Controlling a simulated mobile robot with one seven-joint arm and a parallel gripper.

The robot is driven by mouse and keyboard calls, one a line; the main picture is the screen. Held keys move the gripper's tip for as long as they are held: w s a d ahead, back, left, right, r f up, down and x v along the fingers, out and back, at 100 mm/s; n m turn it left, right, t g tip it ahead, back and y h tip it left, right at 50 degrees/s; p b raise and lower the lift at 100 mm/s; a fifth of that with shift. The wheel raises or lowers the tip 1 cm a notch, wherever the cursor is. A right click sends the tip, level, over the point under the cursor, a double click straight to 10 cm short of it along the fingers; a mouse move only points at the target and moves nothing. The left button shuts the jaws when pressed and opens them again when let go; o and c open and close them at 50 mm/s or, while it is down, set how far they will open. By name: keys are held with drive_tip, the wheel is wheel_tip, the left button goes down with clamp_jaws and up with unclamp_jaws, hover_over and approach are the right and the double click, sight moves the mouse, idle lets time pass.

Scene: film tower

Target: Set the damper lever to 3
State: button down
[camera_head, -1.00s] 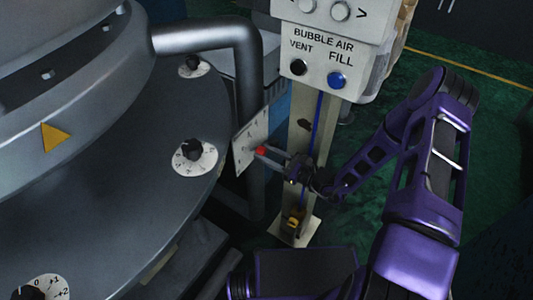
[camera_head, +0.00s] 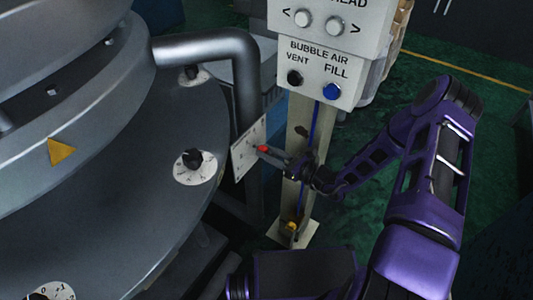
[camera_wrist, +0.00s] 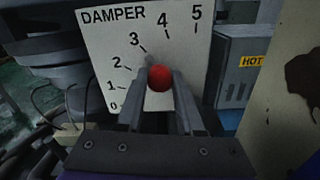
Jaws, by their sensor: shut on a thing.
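The damper plate (camera_wrist: 100,45) is a pale panel marked 0 to 5; it also shows edge-on in the head view (camera_head: 246,155). The damper lever has a red knob (camera_wrist: 160,77), seen in the head view too (camera_head: 263,149). My gripper (camera_wrist: 160,86) is shut on the knob, one finger on each side. In the head view my gripper (camera_head: 277,156) reaches the knob from the right. Most of the lever's shaft is hidden behind the knob and fingers. A small visible part points up and left, near the 3 mark.
A control box (camera_head: 318,70) with vent and fill buttons stands above and right of the plate. A large grey round machine with dials (camera_head: 195,166) is at the left.

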drive_tip(key=c, duration=0.5)
unclamp_jaws()
drive_tip(key=shift+c, duration=0.2)
drive_tip(key=shift+d, duration=0.1)
drive_tip(key=v, duration=1.7)
drive_tip(key=shift+s+d, duration=0.1)
drive_tip(key=shift+s, duration=0.05)
